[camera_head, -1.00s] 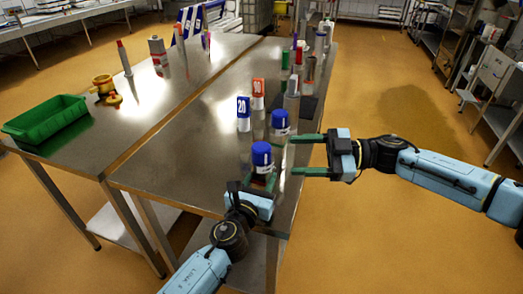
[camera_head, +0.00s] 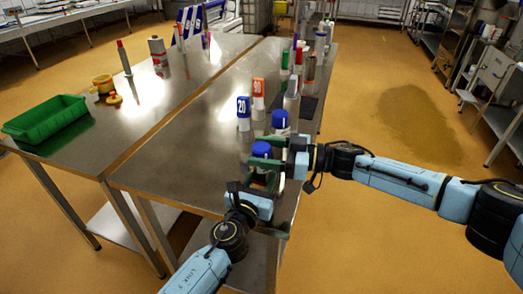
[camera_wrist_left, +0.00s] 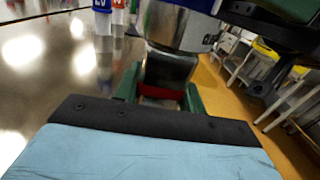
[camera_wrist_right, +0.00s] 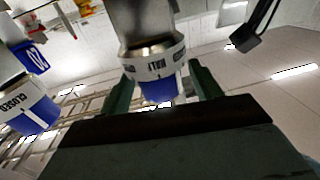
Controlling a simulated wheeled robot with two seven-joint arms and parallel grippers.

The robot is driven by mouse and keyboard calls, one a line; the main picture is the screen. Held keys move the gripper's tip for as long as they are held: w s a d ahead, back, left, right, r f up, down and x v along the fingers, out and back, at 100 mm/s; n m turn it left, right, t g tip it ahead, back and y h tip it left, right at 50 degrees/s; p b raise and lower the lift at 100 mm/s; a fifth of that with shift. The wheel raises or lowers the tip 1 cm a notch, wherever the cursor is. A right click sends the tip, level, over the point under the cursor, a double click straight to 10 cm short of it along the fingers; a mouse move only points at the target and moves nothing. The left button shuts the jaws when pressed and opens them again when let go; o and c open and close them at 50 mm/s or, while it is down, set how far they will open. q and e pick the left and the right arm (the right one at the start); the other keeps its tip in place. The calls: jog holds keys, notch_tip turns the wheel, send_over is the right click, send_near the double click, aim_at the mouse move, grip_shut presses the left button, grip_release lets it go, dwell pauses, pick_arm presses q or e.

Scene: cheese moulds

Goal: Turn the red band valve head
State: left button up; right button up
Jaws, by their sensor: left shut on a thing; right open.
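The valve with the red band has a blue head (camera_head: 261,149) and stands at the near end of the right table. Its red band (camera_wrist_left: 162,92) shows low on the metal body in the left wrist view. My left gripper (camera_wrist_left: 160,98) is shut on that body, below the head. My right gripper (camera_head: 260,152) is open, with its green fingers on either side of the blue head. In the right wrist view the blue head (camera_wrist_right: 159,90) with its white lettered ring lies between the fingers. Contact cannot be told.
A second blue-headed valve (camera_head: 279,119) stands just behind, close to my right gripper. Blue and orange numbered markers (camera_head: 243,107) and several tubes stand farther back. A green tray (camera_head: 45,119) and yellow parts (camera_head: 104,83) are on the left table. The right table's left side is clear.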

jog(key=shift+w+a, duration=0.1)
jog(key=shift+a, duration=0.2)
jog(key=c, duration=1)
jog(key=shift+o, duration=0.2)
jog(key=shift+w+n+g, duration=0.2)
jog(key=shift+n+g, duration=1.4)
jog(key=shift+g, duration=0.7)
jog(key=shift+w+n+g, duration=0.1)
jog(key=shift+n+g, duration=0.2)
jog(key=shift+g, duration=0.2)
jog(key=shift+s+n+g, duration=0.25)
jog(key=shift+n+g, duration=0.05)
jog(key=shift+g, duration=0.3)
jog(key=o, duration=1)
jog(key=shift+c, duration=0.2)
